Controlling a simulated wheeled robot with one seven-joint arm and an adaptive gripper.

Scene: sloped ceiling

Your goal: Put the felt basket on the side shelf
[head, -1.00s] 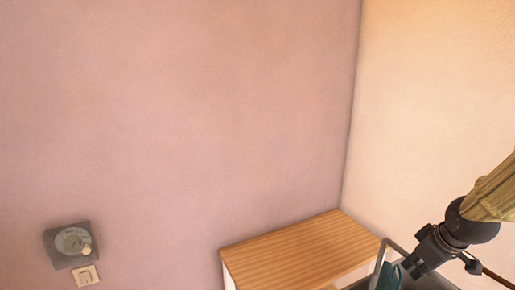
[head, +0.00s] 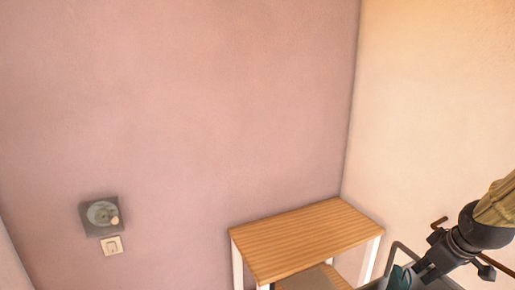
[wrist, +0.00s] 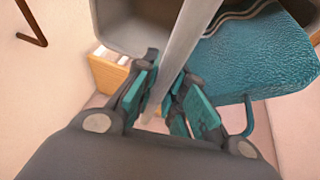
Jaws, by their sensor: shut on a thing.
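The grey felt basket (wrist: 125,30) shows in part at the top of the wrist view. Its pale handle (wrist: 185,50) runs between the fingers of my gripper (wrist: 165,100), which is shut on it. A teal textured item (wrist: 265,55) shows at the basket's right side. In the head view, my gripper (head: 412,270) and the handle (head: 392,254) are at the lower right; most of the basket is cut off below. The side shelf (head: 305,235) has a bare wooden top and white legs. It stands left of my gripper, in the corner.
A lower board (head: 305,278) shows under the shelf top. A grey dial (head: 101,215) and a switch plate (head: 112,245) are on the pink wall. A brown hook (head: 438,222) is by the right wall. A wooden piece (wrist: 108,75) shows behind the basket.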

